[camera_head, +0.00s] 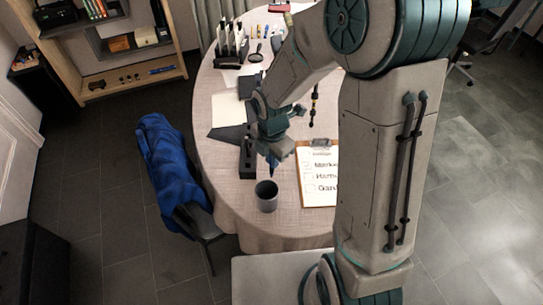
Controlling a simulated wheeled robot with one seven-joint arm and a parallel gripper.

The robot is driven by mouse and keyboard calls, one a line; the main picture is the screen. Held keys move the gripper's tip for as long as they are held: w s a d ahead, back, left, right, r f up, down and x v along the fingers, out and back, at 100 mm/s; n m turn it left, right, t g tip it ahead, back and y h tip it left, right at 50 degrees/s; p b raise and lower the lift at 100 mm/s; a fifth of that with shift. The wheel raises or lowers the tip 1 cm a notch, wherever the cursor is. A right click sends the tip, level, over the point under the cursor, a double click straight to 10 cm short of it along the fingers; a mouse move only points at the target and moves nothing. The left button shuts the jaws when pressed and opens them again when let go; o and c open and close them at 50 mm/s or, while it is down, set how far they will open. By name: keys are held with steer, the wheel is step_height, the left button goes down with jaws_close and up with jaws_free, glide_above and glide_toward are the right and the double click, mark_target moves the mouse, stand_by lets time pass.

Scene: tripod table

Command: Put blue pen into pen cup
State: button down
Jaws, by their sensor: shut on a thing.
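The blue pen (272,170) points down from my gripper (272,154), which is shut on it. The upper part of the pen is hidden by the gripper. The pen cup (266,198) is a grey round cup standing upright near the front edge of the table (230,187). In the picture the pen's lower end is just above the cup's back rim. I cannot tell its exact height or whether it touches the rim.
A black holder (247,160) stands left of my gripper. A clipboard (318,180) with a written list lies to the right of the cup. A dark folder and paper (228,118) lie farther back. A chair with a blue jacket (170,170) stands at the table's left.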

step_height(320, 180, down, 12)
steer(key=b, duration=0.8)
steer(key=shift+r+b, duration=0.2)
steer(key=shift+b, duration=0.15)
steer(key=c, duration=1.4)
jaws_free()
steer(key=shift+r, duration=0.1)
step_height(320, 180, up, 14)
steer(key=shift+f, duration=0.15)
steer(key=s+d+r+m+t, duration=0.1)
steer(key=s+d+r+m, duration=0.2)
steer(key=m, duration=0.9)
steer(key=s+d+r+m+t, duration=0.2)
steer(key=s+d+r+m, duration=0.2)
steer(key=m, duration=0.9)
steer(key=s+d, duration=0.3)
steer(key=s, duration=0.2)
steer(key=shift+d, duration=0.25)
